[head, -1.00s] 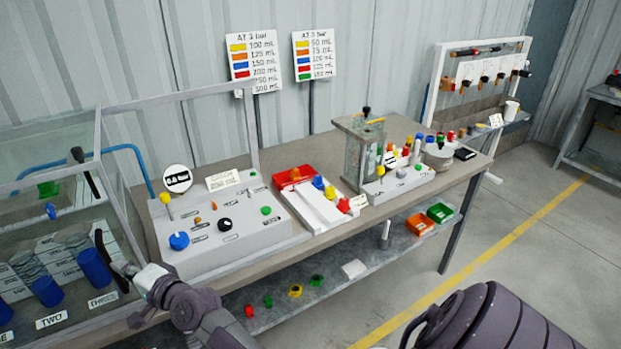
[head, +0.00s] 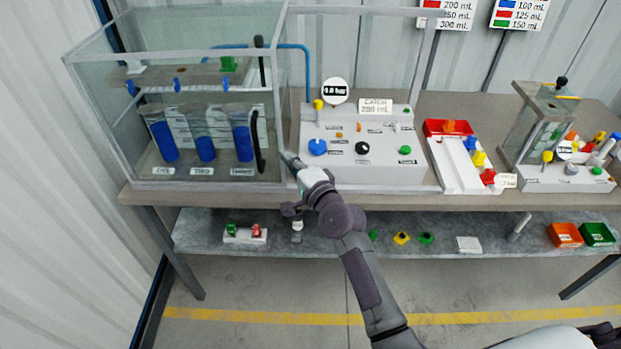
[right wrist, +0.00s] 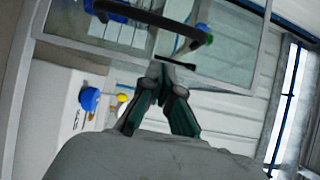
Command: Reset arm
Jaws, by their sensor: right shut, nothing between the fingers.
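My right arm reaches up from the bottom of the head view. Its right gripper (head: 289,158) is at the front right corner of the glass case (head: 180,187), close to the black upright handle (head: 258,143). I cannot tell whether it touches the case or handle. In the right wrist view the right gripper (right wrist: 160,72) has its fingers together with nothing between them, and a dark curved handle (right wrist: 150,17) lies just beyond. My left gripper is not in view.
The case holds several blue-filled cylinders (head: 205,150). Right of it stand a control panel (head: 365,172) with knobs, a red-and-white tray (head: 450,165) and a small glass tank (head: 540,125). A lower shelf (head: 330,240) holds small parts. The floor in front is mostly clear.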

